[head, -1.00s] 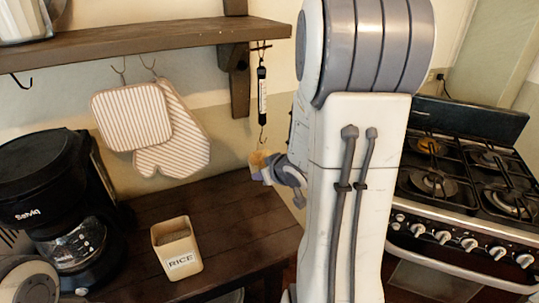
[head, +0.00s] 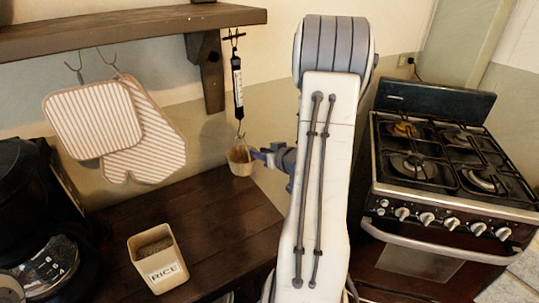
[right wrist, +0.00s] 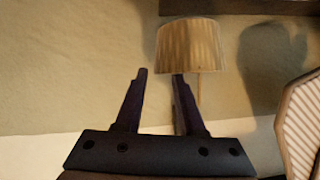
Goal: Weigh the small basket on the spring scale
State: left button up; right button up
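The spring scale (head: 238,88) hangs upright from the shelf bracket, its hook (head: 240,134) at the lower end. The small tan basket (head: 240,161) is directly below the hook and appears to hang from it, above the table. My right gripper (head: 256,154) is just right of the basket. In the right wrist view, which looks upside down, the two fingers (right wrist: 160,74) are apart with nothing between them. The basket (right wrist: 190,47) shows just beyond the tips, a thin line running from its rim. Its contents are hidden. My left gripper is out of view.
A rice canister (head: 158,262) stands on the dark table (head: 215,212), with a black coffee maker (head: 25,190) at left. Striped potholders (head: 95,120) hang under the shelf (head: 130,30). A gas stove (head: 440,170) stands at right. The table under the basket is clear.

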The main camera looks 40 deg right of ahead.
jog(key=shift+x, duration=1.3)
grip_shut()
jog(key=shift+s+r, duration=0.1)
jog(key=shift+r, duration=0.05)
dwell(0.5)
jog(key=shift+d+r+p, duration=0.2)
jog(key=shift+r+p, duration=0.35)
jog(key=shift+p, duration=0.25)
jog(key=shift+r+p, duration=0.35)
